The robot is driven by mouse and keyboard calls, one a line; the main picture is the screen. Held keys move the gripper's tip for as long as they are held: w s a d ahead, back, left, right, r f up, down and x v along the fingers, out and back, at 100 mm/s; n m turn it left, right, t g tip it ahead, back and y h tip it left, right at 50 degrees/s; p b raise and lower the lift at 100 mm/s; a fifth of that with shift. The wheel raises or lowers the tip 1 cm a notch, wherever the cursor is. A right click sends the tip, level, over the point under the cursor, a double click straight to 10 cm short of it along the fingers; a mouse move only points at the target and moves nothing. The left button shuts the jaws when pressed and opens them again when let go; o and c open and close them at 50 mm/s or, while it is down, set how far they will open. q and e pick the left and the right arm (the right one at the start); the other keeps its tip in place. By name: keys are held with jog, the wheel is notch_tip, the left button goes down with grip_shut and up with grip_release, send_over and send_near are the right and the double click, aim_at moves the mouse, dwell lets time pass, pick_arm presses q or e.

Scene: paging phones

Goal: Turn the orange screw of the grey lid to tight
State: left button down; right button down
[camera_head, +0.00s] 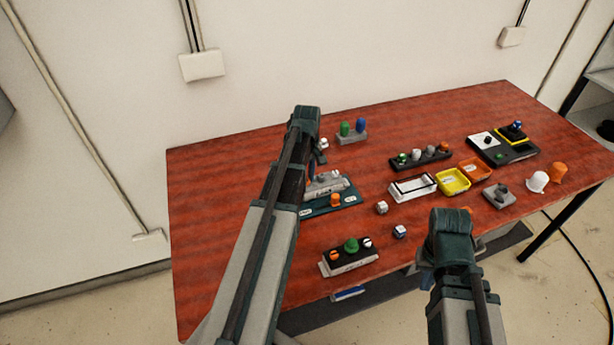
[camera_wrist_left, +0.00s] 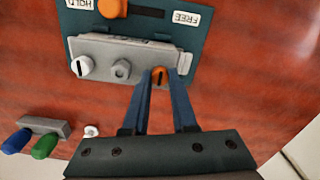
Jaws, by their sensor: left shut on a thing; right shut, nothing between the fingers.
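The grey lid (camera_wrist_left: 120,55) sits on a dark teal plate (camera_wrist_left: 207,22) and also shows in the head view (camera_head: 326,187), partly behind my left arm. On the lid are a white slotted screw (camera_wrist_left: 82,67), a grey hex nut (camera_wrist_left: 121,70) and the orange screw (camera_wrist_left: 160,75) at the right end in the left wrist view. My left gripper (camera_wrist_left: 161,84) is shut on the orange screw, a blue finger on each side. The screw's dark slot looks roughly in line with the fingers. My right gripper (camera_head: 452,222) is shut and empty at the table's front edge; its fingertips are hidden.
An orange knob (camera_wrist_left: 112,8) is on the plate by the HOLD label, away from FREE. A black block (camera_head: 350,255) with a green knob stands in front. Two small cubes (camera_head: 382,208) (camera_head: 400,231), trays (camera_head: 453,182) and cups (camera_head: 537,181) lie right. The table's left part is clear.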

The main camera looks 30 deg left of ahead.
pick_arm(q)
jog(key=m, duration=0.8)
jog(key=shift+m, duration=0.4)
jog(key=m, duration=0.4)
jog(key=shift+m, duration=2.5)
jog(key=c, duration=0.7)
grip_release()
